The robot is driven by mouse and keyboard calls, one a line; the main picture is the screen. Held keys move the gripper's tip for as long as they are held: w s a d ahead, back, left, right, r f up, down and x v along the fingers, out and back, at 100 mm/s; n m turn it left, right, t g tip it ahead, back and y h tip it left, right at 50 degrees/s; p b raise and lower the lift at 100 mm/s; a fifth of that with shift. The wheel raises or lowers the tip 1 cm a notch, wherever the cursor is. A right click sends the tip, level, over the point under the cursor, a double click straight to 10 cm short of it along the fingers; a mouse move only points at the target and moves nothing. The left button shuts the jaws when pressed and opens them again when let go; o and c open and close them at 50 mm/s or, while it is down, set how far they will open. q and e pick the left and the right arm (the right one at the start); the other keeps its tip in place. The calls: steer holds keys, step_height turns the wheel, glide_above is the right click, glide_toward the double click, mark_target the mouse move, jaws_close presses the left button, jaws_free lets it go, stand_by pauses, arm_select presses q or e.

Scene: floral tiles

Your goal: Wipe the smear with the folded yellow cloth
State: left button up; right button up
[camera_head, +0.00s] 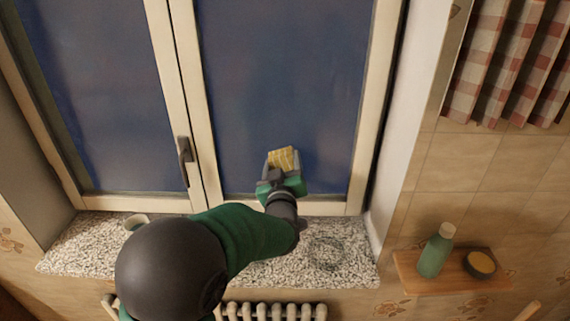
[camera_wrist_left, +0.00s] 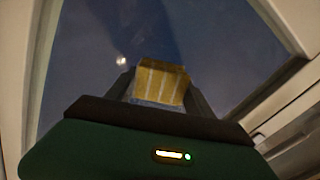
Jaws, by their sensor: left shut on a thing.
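My left gripper (camera_head: 283,163) is shut on the folded yellow cloth (camera_head: 284,157), in front of the lower part of the right window pane (camera_head: 285,80). In the left wrist view, the yellow cloth (camera_wrist_left: 160,82) sits between the two dark fingers of the gripper (camera_wrist_left: 160,92), with the dark glass behind it. I cannot tell whether the cloth touches the glass. No smear stands out clearly; faint cloudy patches show on the panes. My right gripper does not show.

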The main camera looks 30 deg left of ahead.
arm_select(q)
steer(key=shift+v, duration=2.95)
steer(key=v, duration=0.3)
